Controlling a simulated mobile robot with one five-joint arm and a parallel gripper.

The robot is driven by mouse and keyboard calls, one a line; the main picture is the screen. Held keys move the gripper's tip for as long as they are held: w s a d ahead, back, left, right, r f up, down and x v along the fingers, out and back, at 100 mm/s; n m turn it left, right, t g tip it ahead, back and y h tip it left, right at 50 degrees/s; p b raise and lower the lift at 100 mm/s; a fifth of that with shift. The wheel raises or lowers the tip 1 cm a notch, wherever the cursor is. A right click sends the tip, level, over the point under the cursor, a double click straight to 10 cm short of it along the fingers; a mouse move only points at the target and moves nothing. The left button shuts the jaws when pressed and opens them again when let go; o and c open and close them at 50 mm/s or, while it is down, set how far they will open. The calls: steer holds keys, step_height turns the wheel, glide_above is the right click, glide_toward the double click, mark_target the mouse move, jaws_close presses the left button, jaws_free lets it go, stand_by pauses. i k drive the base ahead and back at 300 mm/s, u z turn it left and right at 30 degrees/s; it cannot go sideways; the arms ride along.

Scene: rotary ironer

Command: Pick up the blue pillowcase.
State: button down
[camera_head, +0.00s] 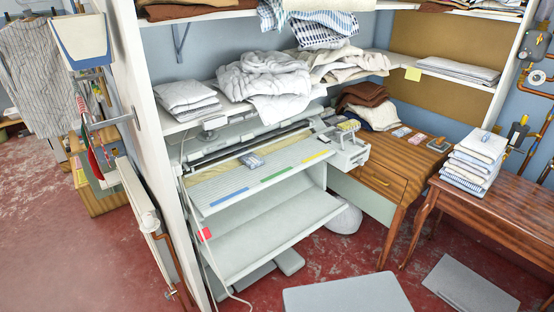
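I cannot tell for sure which cloth is the blue pillowcase. A small blue-grey folded item (252,160) lies on the ironer's feed board, left of its middle. Blue-and-white checked cloth (322,32) hangs over the front of the top shelf. A stack of folded white and bluish linen (476,160) stands on the brown table at the right, with a small bluish item (486,137) on top. My gripper is not in view.
The rotary ironer (270,185) stands under a shelf holding crumpled white linen (265,78). A wooden desk (375,180) is right of it. A grey slab (470,284) lies on the red floor.

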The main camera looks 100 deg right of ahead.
mark_target(252, 160)
steer(key=z, duration=2.2)
steer(key=k, duration=0.35)
steer(key=u, duration=0.2)
